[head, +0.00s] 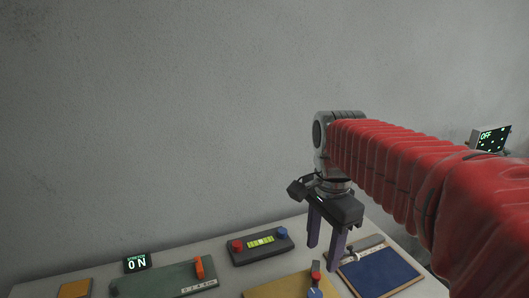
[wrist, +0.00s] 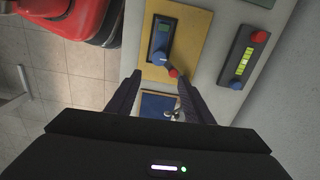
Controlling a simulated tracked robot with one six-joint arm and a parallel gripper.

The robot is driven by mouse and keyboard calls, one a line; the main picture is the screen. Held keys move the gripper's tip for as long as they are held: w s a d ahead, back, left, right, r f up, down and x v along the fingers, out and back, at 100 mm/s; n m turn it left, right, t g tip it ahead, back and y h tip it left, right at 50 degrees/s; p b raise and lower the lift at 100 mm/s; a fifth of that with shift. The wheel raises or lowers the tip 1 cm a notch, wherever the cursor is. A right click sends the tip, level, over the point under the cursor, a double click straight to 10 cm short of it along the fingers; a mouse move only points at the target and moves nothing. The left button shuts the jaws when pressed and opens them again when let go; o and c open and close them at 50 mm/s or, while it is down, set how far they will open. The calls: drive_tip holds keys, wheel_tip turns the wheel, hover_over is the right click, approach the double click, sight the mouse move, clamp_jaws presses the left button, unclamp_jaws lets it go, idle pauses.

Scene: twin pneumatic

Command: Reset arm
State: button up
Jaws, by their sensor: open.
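My red-sleeved arm reaches in from the right in the head view. My gripper (head: 325,240) points down above the right part of the bench, with its two purple-grey fingers apart and nothing between them. In the wrist view my gripper (wrist: 157,82) also shows open. Between and beyond its fingers lie a blue panel (wrist: 160,104) and a yellow panel (wrist: 190,50). The yellow panel carries a blue knob and a lever with a red end (wrist: 173,72). In the head view the blue panel (head: 380,272) lies right of the fingers.
A dark box (head: 260,246) with red and blue buttons and a yellow-green bar stands behind the yellow panel. A green panel (head: 150,282) with an orange lever lies left. A grey wall (head: 150,120) stands behind the bench.

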drive_tip(key=s+f+n+t, duration=0.4)
drive_tip(key=s+n+t, duration=0.1)
drive_tip(key=s+n, duration=0.6)
drive_tip(key=n, duration=0.2)
drive_tip(key=shift+s+d+f+n+t, duration=0.15)
drive_tip(key=shift+s+f+n+t, duration=0.15)
drive_tip(key=shift+s+f+n, duration=0.1)
